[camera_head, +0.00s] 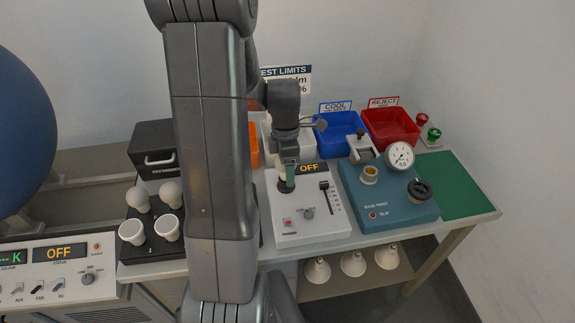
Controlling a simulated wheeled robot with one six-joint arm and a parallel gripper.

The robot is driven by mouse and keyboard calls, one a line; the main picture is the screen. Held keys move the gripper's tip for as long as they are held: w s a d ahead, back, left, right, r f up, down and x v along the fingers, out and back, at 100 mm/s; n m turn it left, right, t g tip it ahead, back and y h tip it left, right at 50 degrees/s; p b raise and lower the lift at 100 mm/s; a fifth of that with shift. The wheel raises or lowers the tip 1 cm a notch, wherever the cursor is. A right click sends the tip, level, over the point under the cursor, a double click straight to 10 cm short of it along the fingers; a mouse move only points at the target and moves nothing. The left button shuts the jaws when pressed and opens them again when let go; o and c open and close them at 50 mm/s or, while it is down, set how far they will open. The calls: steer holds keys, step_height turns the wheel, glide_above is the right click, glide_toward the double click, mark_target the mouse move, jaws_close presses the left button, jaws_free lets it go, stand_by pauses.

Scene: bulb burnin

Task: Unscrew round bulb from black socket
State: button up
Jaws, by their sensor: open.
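A black socket (286,187) stands on the left rear of a white test box (310,215) with a lit OFF display. My gripper (289,175) points down right over this socket, with its fingers at the socket's mouth. It is open, though the finger gap is hard to see from here. I cannot make out a round bulb in the socket; the gripper covers that spot. Two round white bulbs (139,198) (171,193) stand in a black rack (155,245) at the left, behind two wide reflector bulbs (132,232) (167,228).
A teal box (385,205) with a brass socket (370,174), a dial gauge (400,156) and a black knob stands right of the test box. Blue (338,136) and red (390,130) bins stand behind. My arm hides the middle left.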

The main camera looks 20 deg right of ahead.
steer(key=m, duration=0.4)
steer(key=m+y, duration=0.1)
steer(key=m, duration=0.4)
steer(key=shift+s+a+t, duration=0.1)
steer(key=shift+a+t, duration=0.05)
steer(key=shift+t, duration=0.25)
steer(key=m, duration=0.4)
steer(key=shift+a+m+t, duration=0.1)
steer(key=shift+m+t, duration=0.2)
steer(key=shift+m, duration=0.1)
steer(key=m, duration=0.5)
steer(key=shift+t, duration=0.3)
